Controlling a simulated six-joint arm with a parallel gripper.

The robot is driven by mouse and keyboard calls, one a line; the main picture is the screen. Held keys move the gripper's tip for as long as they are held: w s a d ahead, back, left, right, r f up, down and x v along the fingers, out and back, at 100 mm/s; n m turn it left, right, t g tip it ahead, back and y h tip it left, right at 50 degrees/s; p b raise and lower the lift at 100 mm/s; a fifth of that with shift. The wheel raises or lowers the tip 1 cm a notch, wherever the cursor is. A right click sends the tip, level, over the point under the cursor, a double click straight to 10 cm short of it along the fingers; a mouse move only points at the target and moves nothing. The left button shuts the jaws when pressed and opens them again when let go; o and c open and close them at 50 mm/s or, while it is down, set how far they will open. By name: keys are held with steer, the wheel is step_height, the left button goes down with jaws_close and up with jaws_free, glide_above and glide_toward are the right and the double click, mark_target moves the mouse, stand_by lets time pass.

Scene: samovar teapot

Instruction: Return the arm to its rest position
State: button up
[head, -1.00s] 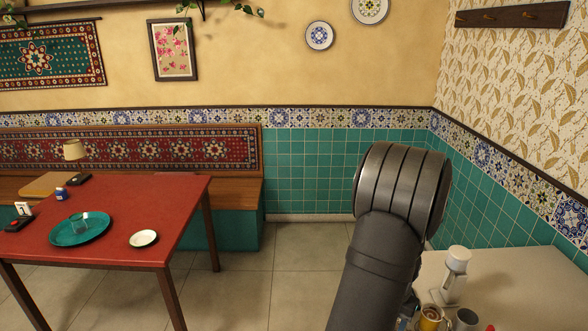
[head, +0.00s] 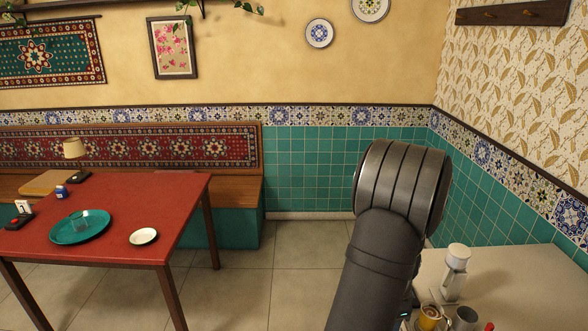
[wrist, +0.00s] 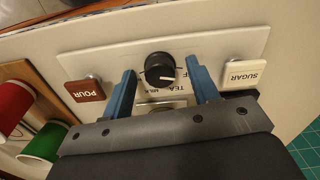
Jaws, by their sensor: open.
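My gripper (wrist: 161,72) shows in the wrist view with its two blue fingers apart. A round black knob (wrist: 160,70) with a white mark lies between the fingertips in the picture, on a pale panel. The fingers appear clear of the knob, but I cannot tell the depth. Lettering that includes "TEA" and "MILK" is printed by the knob, partly hidden by my gripper. In the head view my arm rises at right centre, and its gripper end is out of sight.
A red cup (wrist: 14,104) and a green cup (wrist: 43,143) lie left. A white dispenser (head: 456,268) and mugs stand on the right counter. A red table (head: 115,190) stands left; floor between is clear.

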steer(key=m, duration=0.5)
stand_by(0.4)
steer(key=o, duration=1)
steer(key=d+r+m, duration=0.1)
steer(key=d+r, duration=0.3)
steer(key=d+r+m, duration=0.1)
steer(key=d+r, duration=0.3)
steer(key=d, duration=0.1)
steer(key=d+r+m+t+h, duration=0.1)
steer(key=d+r, duration=0.3)
steer(key=shift+w+d+r, duration=0.15)
steer(key=shift+w+r, duration=0.1)
steer(key=shift+r, duration=0.15)
steer(key=s+d+r+m+g+y, duration=0.1)
steer(key=s+d+r+m, duration=0.8)
steer(key=s+m, duration=0.15)
steer(key=shift+m, duration=0.45)
steer(key=f, duration=0.6)
steer(key=w+f, duration=0.1)
steer(key=f, duration=0.2)
steer(key=shift+a+f, duration=0.25)
steer(key=shift+f, duration=0.05)
